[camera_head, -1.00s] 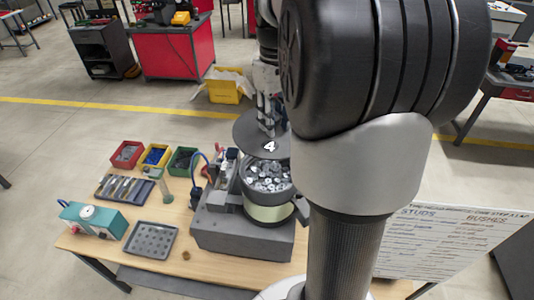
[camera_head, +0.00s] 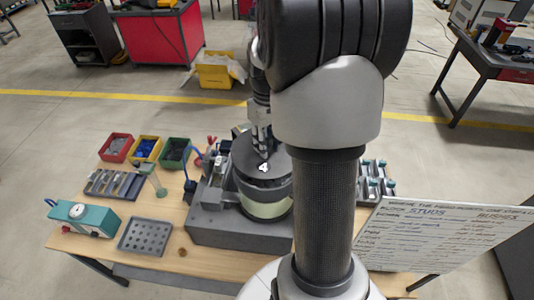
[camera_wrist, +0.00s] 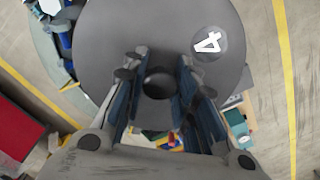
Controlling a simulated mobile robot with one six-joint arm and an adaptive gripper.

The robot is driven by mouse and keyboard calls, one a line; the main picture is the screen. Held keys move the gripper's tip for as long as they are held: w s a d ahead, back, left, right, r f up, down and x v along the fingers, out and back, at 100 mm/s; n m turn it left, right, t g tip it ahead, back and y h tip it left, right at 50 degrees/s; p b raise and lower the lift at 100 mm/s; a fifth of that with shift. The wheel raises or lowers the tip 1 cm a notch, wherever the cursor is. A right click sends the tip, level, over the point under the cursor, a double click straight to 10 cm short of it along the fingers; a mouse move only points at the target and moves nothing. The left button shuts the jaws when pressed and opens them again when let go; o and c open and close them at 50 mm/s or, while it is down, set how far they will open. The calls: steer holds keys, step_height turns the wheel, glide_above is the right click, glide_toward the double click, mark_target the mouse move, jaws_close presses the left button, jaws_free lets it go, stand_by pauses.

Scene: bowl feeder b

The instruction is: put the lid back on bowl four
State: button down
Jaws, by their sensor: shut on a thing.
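The dark grey round lid (camera_head: 262,166) with a white "4" mark lies over the top of the bowl (camera_head: 266,205), which is a cream-banded drum on a grey feeder base (camera_head: 215,225). The lid looks about level and covers the bowl's mouth; I cannot tell whether it rests fully on the rim. My gripper (camera_head: 261,148) is above the lid's middle, shut on its knob. In the wrist view the lid (camera_wrist: 110,45) fills the top, with the dark round knob (camera_wrist: 159,84) between my fingers (camera_wrist: 157,95). The parts in the bowl are hidden.
Red (camera_head: 116,148), blue-filled yellow (camera_head: 146,150) and green (camera_head: 175,153) bins stand left of the feeder. A teal device (camera_head: 83,218) and a grey tray with holes (camera_head: 147,237) are at the front left. A written board (camera_head: 445,235) stands at the right.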

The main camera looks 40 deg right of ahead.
steer(key=shift+f, duration=2.3)
steer(key=shift+f, duration=0.15)
steer(key=c, duration=1.3)
jaws_free()
